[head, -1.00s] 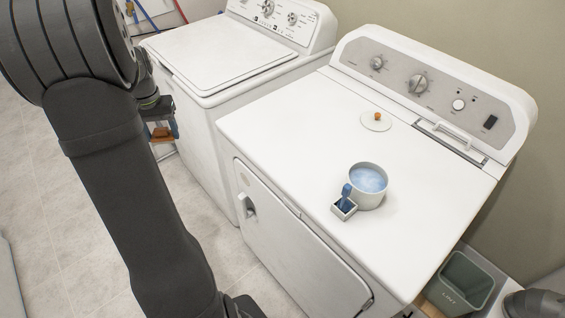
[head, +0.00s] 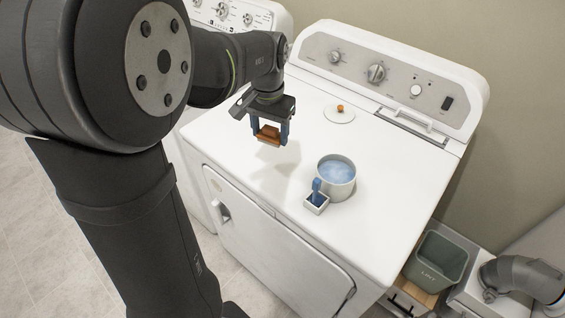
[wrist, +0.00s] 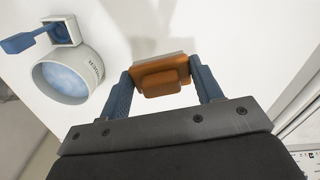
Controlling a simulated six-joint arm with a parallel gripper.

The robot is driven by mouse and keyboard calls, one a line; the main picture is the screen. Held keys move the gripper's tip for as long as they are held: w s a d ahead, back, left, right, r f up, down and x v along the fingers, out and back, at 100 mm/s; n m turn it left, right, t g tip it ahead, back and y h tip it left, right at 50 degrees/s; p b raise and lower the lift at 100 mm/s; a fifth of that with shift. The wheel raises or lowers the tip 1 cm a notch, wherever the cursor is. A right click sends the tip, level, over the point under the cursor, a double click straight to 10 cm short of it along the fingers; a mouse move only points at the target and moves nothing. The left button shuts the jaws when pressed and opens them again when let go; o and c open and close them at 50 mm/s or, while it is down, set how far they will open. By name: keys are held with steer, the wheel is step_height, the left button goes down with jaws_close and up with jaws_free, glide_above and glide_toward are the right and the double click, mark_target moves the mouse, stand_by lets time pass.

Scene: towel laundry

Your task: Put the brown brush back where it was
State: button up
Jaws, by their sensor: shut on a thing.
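The brown brush (head: 269,134) is held between the two blue fingers of my gripper (head: 270,130), above the white dryer top (head: 236,160). In the wrist view the brush (wrist: 161,77) sits crosswise between the fingers of my gripper (wrist: 163,85), with a pale strip along its far edge. My gripper is shut on it and clear of the surface, left of the white tub (head: 337,186) of blue powder.
A small square holder (head: 316,204) with a blue scoop (head: 317,186) stands against the tub. A white lid (head: 339,115) with an orange knob lies behind. A lint bin (head: 437,265) stands at the lower right. The dryer's left top is clear.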

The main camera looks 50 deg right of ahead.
steer(key=s+d+r+m, duration=0.1)
steer(key=s+d+m, duration=0.15)
steer(key=s, duration=1.05)
glide_above(282, 164)
steer(key=shift+m, duration=0.25)
step_height(282, 164, down, 6)
steer(key=shift+f, duration=2.25)
steer(key=shift+f, duration=0.1)
steer(key=o, duration=0.9)
steer(key=shift+o, duration=0.2)
step_height(282, 164, up, 12)
steer(key=shift+r, duration=0.15)
